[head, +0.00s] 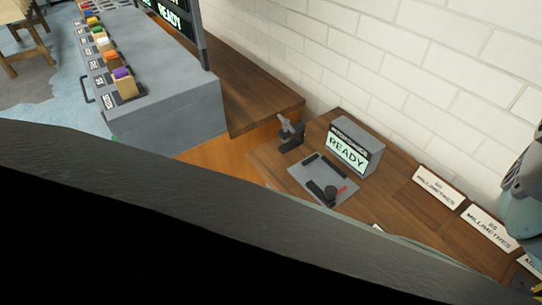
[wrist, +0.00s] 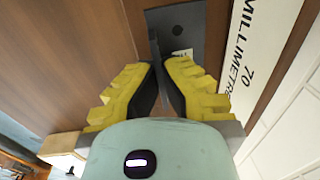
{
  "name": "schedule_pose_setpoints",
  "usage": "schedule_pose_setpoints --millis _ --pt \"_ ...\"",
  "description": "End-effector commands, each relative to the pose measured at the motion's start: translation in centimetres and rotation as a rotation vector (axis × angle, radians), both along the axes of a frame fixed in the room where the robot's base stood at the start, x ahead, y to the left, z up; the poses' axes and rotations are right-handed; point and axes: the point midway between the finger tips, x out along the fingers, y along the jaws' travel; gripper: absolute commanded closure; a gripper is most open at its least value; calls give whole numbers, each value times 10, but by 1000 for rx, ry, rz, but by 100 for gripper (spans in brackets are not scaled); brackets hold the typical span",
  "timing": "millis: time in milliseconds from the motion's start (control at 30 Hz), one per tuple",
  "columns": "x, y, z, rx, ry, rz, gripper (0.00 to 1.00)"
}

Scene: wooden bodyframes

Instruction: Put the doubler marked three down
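The doubler (wrist: 190,27) is a dark grey plate with a round hole, seen in the wrist view beyond my fingertips. A small white mark on it is partly covered by the right finger, and I cannot read its number. My gripper (wrist: 162,64) has yellow ribbed fingers with black pads. Its tips are close together with a narrow upright part of the plate between them. The plate is over or against the brown wooden bench top (wrist: 70,45); I cannot tell whether it touches. In the head view the gripper is mostly cut off at the lower right edge.
A white 70 millimetres sign (wrist: 262,50) lies right of the plate. In the head view, other signs (head: 437,187) line the wall. A grey box reading READY (head: 352,150) stands behind a flat fixture (head: 310,172). A grey cabinet (head: 165,80) with coloured blocks is at left.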

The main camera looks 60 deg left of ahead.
Motion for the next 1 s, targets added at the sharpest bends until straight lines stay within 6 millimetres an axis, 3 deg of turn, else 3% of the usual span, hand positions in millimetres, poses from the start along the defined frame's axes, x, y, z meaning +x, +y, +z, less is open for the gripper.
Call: schedule_pose_setpoints --millis 367,667,1000 --pt "0 0 -4 1 -1 -1 100" --pt "0 0 -3 1 -1 -1 67" --pt "0 0 1 1 0 -1 66"
